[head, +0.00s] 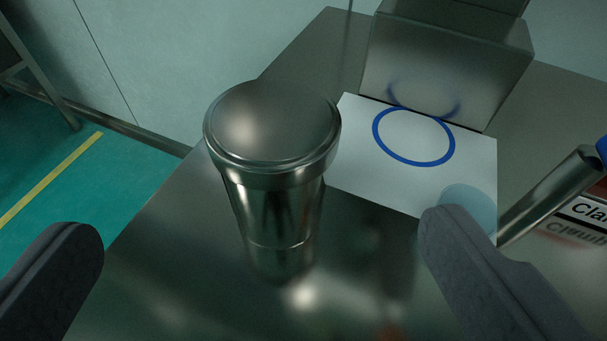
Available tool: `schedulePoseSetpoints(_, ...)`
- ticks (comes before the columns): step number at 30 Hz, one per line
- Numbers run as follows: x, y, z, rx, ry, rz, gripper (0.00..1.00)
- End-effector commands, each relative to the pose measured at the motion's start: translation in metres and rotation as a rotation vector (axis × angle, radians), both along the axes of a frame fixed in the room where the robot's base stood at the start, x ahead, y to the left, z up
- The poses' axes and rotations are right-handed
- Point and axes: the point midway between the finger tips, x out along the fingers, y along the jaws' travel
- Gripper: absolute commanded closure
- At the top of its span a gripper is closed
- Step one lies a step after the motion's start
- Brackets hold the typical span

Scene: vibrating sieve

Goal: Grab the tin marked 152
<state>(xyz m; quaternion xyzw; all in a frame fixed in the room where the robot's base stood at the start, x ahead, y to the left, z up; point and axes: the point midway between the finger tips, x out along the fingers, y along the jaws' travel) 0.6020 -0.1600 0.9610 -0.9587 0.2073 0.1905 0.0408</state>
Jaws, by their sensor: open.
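A shiny metal tin (275,205) with a wide round lid stands upright on a metal table (160,255). No number shows on the side facing me, so I cannot tell whether it is marked 152. My gripper (258,240) is open. One grey finger is at the lower left and the other at the lower right, with the tin between and beyond them in the picture. I see no finger touching the tin.
A white sheet with a blue ring (350,175) lies right of the tin, before a metal box (445,70). A metal tube (548,197) and a partly cut-off label (585,212) are at the right. Green floor (60,150) shows at the left, past the table edge.

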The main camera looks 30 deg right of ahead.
Motion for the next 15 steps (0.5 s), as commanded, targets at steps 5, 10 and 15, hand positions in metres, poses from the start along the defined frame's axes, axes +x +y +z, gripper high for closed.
schedulePoseSetpoints(5,0.021,-0.01,-0.011,0.0,0.0,0.0,0.07)
schedulePoseSetpoints(10,0.041,-0.018,-0.02,0.001,-0.001,0.001,0.07)
schedulePoseSetpoints(15,0.055,-0.025,-0.027,0.001,0.002,0.001,0.07)
